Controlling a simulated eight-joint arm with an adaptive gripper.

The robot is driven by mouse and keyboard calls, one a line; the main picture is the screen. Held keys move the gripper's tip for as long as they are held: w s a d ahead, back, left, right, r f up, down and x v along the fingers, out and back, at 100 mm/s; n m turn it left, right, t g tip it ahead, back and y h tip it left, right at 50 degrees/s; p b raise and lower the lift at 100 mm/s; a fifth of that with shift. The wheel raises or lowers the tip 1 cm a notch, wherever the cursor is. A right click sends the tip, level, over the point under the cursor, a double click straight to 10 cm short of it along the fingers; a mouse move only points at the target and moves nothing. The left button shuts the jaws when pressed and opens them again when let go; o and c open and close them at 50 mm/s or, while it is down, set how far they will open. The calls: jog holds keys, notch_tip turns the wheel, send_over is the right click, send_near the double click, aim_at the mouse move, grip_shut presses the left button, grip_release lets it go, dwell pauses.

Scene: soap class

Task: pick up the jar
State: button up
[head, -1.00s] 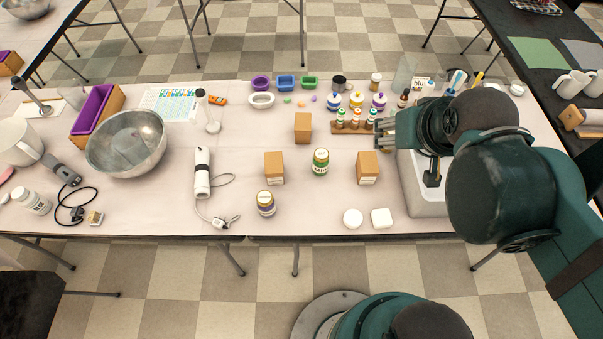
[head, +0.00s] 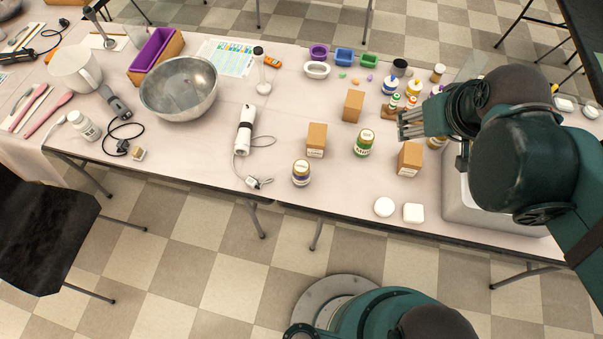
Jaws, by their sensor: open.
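A jar with a green label and a light lid (head: 364,143) stands upright on the table, between two brown boxes. A second jar, with a dark and yellow label and a pale lid (head: 301,173), stands nearer the front edge to its left. Which one is the task's jar I cannot tell. My gripper (head: 403,124) is open, to the right of the green-labelled jar and apart from it, behind the right brown box in the picture. No object shows between its fingers. My arm hides part of the table's right side.
Brown boxes stand at the left (head: 316,140), behind (head: 353,105) and right (head: 410,158) of the green-labelled jar. A white hand blender (head: 244,131) and a metal bowl (head: 180,88) are further left. White soap pieces (head: 413,212) lie near the front edge.

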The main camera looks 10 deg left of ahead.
aim_at(301, 166)
jog(key=s+a+f+n+g+b, duration=0.1)
jog(key=a+f+n+g, duration=0.1)
jog(key=a+f+n, duration=0.3)
jog(key=s+a+f+n+g+b, duration=0.1)
jog(key=a+f+n, duration=0.4)
jog(key=a+f, duration=0.5)
jog(key=s+a+f+n+g+b, duration=0.1)
jog(key=a+f+n+g+b, duration=0.1)
jog(key=a+f+n, duration=0.3)
jog(key=shift+a+f+n+g+h, duration=0.15)
jog(key=shift+a+f, duration=0.45)
jog(key=shift+a, duration=0.65)
jog(key=shift+a+f+n+g+h, duration=0.1)
jog(key=shift+a+f, duration=0.55)
jog(key=shift+a, duration=0.6)
jog(key=shift+a+f+n+g+h, duration=0.15)
jog(key=shift+a+f, duration=0.45)
jog(key=shift+a, duration=0.65)
jog(key=shift+s+a+f, duration=0.1)
jog(key=shift+a+f, duration=0.05)
jog(key=shift+f, duration=0.1)
jog(key=shift+f, duration=0.1)
jog(key=shift+f+b, duration=0.35)
jog(key=shift+f, duration=0.85)
jog(key=shift+f, duration=0.1)
jog(key=shift+f+b, duration=0.95)
jog(key=shift+f, duration=1.55)
jog(key=shift+c, duration=0.3)
jog(key=c, duration=1.1)
